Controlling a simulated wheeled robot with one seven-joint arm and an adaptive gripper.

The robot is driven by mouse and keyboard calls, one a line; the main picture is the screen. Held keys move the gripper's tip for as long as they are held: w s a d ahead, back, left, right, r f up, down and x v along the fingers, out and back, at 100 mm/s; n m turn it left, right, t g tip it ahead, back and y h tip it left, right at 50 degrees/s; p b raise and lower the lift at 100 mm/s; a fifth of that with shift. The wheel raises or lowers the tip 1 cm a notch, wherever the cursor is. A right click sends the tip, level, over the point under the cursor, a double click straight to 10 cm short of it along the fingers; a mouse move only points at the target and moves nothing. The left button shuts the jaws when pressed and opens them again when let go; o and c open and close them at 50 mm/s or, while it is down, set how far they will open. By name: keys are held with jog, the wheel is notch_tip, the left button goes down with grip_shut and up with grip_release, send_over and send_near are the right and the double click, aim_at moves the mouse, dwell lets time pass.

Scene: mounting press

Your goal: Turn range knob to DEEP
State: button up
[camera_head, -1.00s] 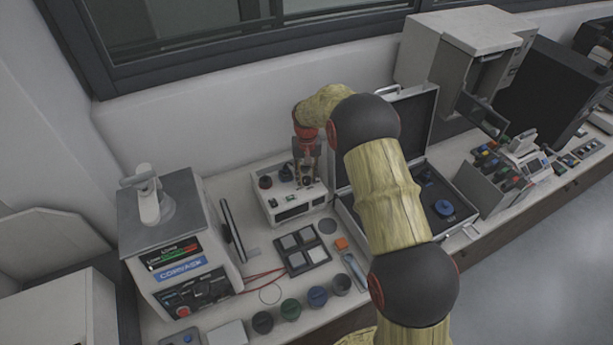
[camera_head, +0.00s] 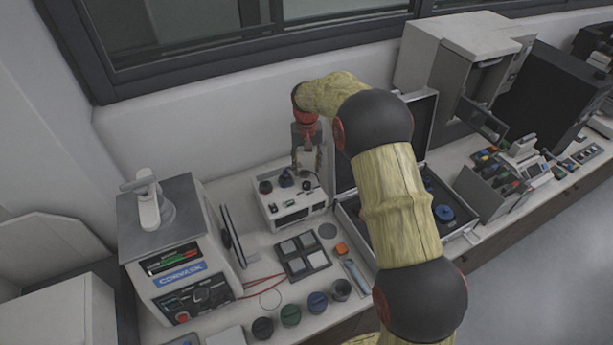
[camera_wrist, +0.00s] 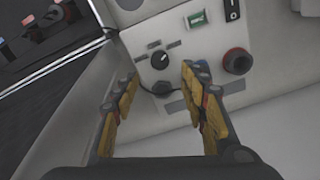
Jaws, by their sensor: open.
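A pale instrument box (camera_head: 290,212) stands on the bench below my gripper (camera_head: 307,166) in the head view. In the wrist view, a small black knob with a white pointer line (camera_wrist: 158,60) sits on its pale panel, with short dark label strips beside it. I cannot read the labels, so I cannot tell the setting. My gripper (camera_wrist: 160,76) is open, its yellow-padded fingers on either side of the knob in the picture. It appears apart from the panel and holds nothing.
An open case (camera_head: 453,222) lies right of the box. A tile tray (camera_head: 303,253) and several dark cups lie in front.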

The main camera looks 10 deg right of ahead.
jog(key=shift+r, duration=2.15)
jog(key=shift+w, duration=0.1)
jog(key=s+r+t+b, duration=0.2)
jog(key=s+r, duration=0.1)
jog(key=s, duration=1.1)
jog(key=s+r+n+t+b, duration=0.1)
jog(key=s+r+b, duration=0.2)
jog(key=s, duration=1.1)
jog(key=s+r+t+b, duration=0.2)
jog(key=s+r+b, duration=0.1)
jog(key=s, duration=1)
jog(key=shift+s+r+n+t, duration=0.3)
jog(key=shift+s+r, duration=0.1)
jog(key=shift+r, duration=0.15)
